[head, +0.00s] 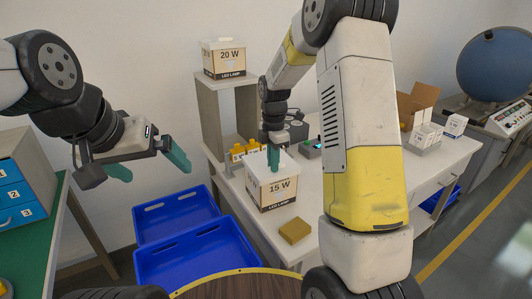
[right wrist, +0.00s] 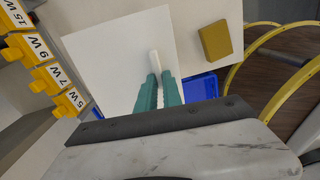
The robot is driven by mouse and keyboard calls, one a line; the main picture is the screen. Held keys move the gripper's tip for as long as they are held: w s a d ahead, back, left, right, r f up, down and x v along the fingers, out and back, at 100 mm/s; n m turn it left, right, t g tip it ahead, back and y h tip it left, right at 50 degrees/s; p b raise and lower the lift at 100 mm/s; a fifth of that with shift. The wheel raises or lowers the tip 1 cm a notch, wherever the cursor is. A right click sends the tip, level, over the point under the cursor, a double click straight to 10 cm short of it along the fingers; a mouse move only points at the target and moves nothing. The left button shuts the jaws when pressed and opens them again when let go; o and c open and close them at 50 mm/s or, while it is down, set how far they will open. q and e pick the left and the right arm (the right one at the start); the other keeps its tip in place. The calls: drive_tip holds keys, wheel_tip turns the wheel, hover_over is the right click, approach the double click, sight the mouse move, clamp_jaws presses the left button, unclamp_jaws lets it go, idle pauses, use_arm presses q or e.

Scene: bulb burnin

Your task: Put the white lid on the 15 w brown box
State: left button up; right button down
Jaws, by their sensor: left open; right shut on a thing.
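The 15 W box (head: 277,192), with a printed LED lamp label, stands on the white table in the head view. The white lid (head: 258,164) is at the top of this box, roughly lined up with it. I cannot tell whether it rests fully on the rim. My right gripper (head: 273,160) points down over the box and is shut on the lid's handle. In the right wrist view, the teal fingers (right wrist: 158,85) pinch the white handle (right wrist: 155,60) on the square lid (right wrist: 105,60). My left gripper (head: 148,166) is open and empty, away to the left.
A yellow-brown block (head: 294,230) lies in front of the box. A yellow tagged rack (head: 240,152) stands behind it. A 20 W box (head: 224,60) sits on a shelf. Blue bins (head: 180,265) are left of the table. My right arm hides part of the table.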

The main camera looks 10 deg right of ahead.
drive_tip(key=shift+f, duration=0.45)
drive_tip(key=c, duration=1.4)
unclamp_jaws()
drive_tip(key=shift+c, duration=0.2)
wheel_tip(320, 180, up, 7)
drive_tip(key=shift+r, duration=0.45)
